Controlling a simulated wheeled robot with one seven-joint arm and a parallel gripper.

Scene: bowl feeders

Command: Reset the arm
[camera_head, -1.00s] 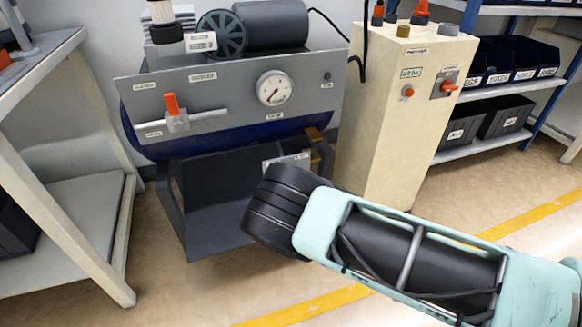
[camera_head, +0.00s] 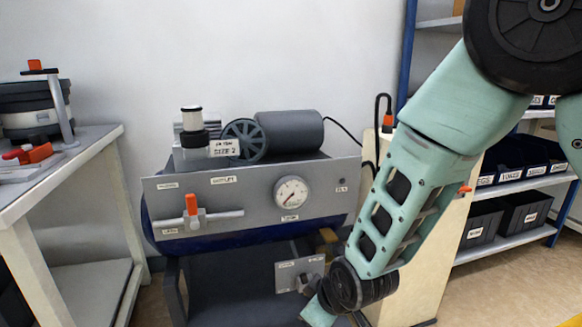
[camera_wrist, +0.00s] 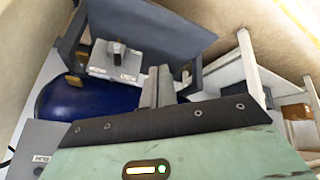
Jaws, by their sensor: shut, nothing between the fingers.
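My teal and black arm reaches down across the right half of the head view, in front of the cream cabinet. Its lower end is at the bottom edge, where the fingers are out of view. In the wrist view my gripper (camera_wrist: 158,86) shows two grey fingers together with nothing between them. Beyond them in that view lie the compressor's blue tank (camera_wrist: 75,105) and a grey plate with a black knob (camera_wrist: 115,60). The fingers appear apart from these things.
The compressor's grey panel (camera_head: 255,185) has a gauge (camera_head: 291,193) and an orange-handled valve (camera_head: 192,206). A workbench (camera_head: 60,175) stands at left. The cream cabinet (camera_head: 430,260) is close behind my arm. Shelves with dark bins (camera_head: 505,160) stand at right.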

